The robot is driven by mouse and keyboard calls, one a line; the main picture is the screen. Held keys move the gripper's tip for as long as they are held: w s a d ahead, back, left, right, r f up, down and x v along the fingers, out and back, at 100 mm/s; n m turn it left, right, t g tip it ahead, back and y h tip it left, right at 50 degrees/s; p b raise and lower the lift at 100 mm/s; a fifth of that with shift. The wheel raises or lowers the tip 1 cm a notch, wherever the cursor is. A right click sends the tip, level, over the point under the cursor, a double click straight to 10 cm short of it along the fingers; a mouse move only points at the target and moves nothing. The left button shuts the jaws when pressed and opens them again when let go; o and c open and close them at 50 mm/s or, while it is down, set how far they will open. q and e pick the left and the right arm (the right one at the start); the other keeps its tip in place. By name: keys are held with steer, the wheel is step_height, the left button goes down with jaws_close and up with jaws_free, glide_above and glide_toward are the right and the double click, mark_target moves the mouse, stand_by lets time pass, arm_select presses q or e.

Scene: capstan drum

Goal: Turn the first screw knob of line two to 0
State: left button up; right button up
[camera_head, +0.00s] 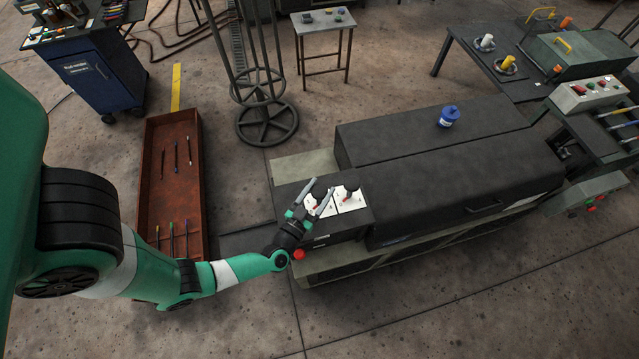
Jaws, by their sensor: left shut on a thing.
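My left gripper (320,189) reaches in from the left over the panel at the left end of the long dark machine (448,165). Its two fingers straddle the left white dial plate and are shut on the screw knob there, which the fingers mostly hide. The reading of that knob cannot be made out. A second screw knob (351,187) stands free on the right white dial plate (354,204), just right of the gripper. My right gripper is not in view.
A red button (298,254) sits at the panel's front, close to my left arm. A blue container (448,116) stands on the machine's top. A rust-red tray (152,200) with thin rods lies at left. A small table (325,24) stands behind.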

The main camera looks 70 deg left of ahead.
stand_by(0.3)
arm_select(q)
steer(key=o, duration=1.4)
steer(key=shift+c, duration=0.2)
steer(key=v, duration=1.1)
steer(key=shift+d+p, duration=0.35)
steer(key=shift+p, duration=0.1)
steer(key=shift+s, duration=0.15)
